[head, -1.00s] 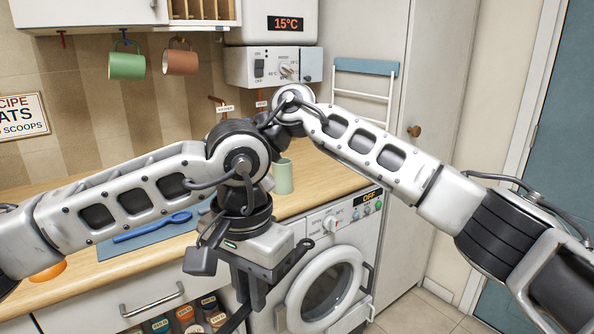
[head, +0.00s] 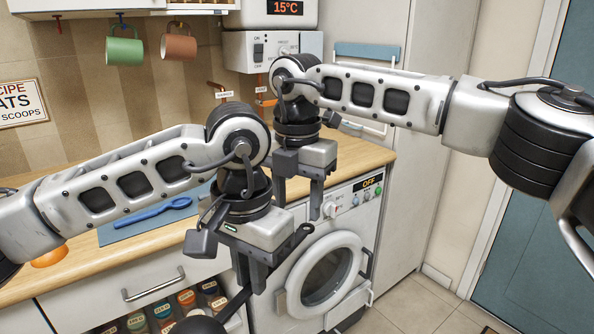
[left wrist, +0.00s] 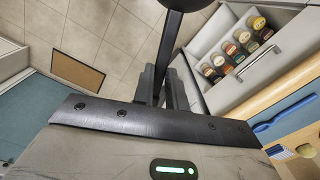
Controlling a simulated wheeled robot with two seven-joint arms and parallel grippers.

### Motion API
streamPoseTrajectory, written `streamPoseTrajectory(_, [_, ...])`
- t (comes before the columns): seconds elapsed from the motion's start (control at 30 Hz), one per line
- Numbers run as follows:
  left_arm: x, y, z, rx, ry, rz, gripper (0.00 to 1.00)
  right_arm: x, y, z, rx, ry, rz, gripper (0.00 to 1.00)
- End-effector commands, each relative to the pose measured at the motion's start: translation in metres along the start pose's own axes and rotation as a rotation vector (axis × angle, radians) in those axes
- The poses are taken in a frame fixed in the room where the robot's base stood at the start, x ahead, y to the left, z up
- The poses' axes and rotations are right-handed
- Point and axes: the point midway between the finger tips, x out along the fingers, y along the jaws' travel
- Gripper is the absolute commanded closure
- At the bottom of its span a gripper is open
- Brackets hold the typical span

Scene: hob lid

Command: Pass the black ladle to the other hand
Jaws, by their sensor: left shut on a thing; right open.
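The black ladle (head: 235,304) is held in my left gripper (head: 250,280), in front of the counter. Its round bowl hangs at the lower left, at the picture's bottom edge. The end of its handle, with a hole, sticks out to the upper right. In the left wrist view the ladle (left wrist: 171,42) runs up from between the fingers of my left gripper (left wrist: 160,92). My right gripper (head: 298,203) is open and empty, pointing down just above and behind the handle end. It looks apart from the ladle, though the exact gap is hard to tell.
A washing machine (head: 290,305) stands behind the grippers. A blue spoon (head: 152,212) lies on a blue mat (head: 115,232) on the wooden counter (head: 90,275). An open drawer with several spice jars (head: 187,298) is below. Mugs (head: 124,50) hang above.

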Motion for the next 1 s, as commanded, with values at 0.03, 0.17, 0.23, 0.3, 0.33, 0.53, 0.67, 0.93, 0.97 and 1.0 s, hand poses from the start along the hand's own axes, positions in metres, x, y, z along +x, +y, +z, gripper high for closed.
streamPoseTrajectory(0.03, [0.0, 0.0, 0.0, 0.0, 0.0, 0.0, 1.0, 0.01, -0.001, -0.001, -0.001, 0.003, -0.002, 0.51])
streamPoseTrajectory(0.17, [0.0, 0.0, 0.0, 0.0, 0.0, 0.0, 1.0, 0.028, 0.0, -0.001, -0.002, 0.002, -0.001, 0.51])
streamPoseTrajectory(0.23, [0.0, 0.0, 0.0, 0.0, 0.0, 0.0, 1.0, 0.035, 0.0, 0.0, -0.002, 0.001, 0.0, 0.51])
streamPoseTrajectory(0.3, [0.0, 0.0, 0.0, 0.0, 0.0, 0.0, 1.0, 0.04, 0.0, 0.0, -0.001, 0.001, 0.0, 0.51])
streamPoseTrajectory(0.33, [0.0, 0.0, 0.0, 0.0, 0.0, 0.0, 1.0, 0.042, 0.0, 0.0, -0.001, 0.001, 0.0, 0.51])
streamPoseTrajectory(0.53, [0.0, 0.0, 0.0, 0.0, 0.0, 0.0, 1.0, 0.045, 0.0, 0.0, -0.001, 0.001, 0.001, 0.51])
streamPoseTrajectory(0.67, [0.0, 0.0, 0.0, 0.0, 0.0, 0.0, 1.0, 0.045, 0.0, 0.0, -0.001, 0.001, 0.001, 0.51])
streamPoseTrajectory(0.93, [0.0, 0.001, 0.0, 0.003, 0.0, 0.001, 1.0, 0.045, 0.001, -0.001, -0.002, 0.001, 0.003, 1.0])
streamPoseTrajectory(0.97, [0.0, 0.001, 0.0, 0.003, 0.0, 0.001, 1.0, 0.045, 0.001, -0.001, -0.002, 0.001, 0.003, 1.0])
streamPoseTrajectory(1.0, [0.0, 0.001, 0.0, 0.004, 0.0, 0.002, 1.0, 0.044, 0.001, -0.001, -0.002, 0.0, 0.003, 1.0])
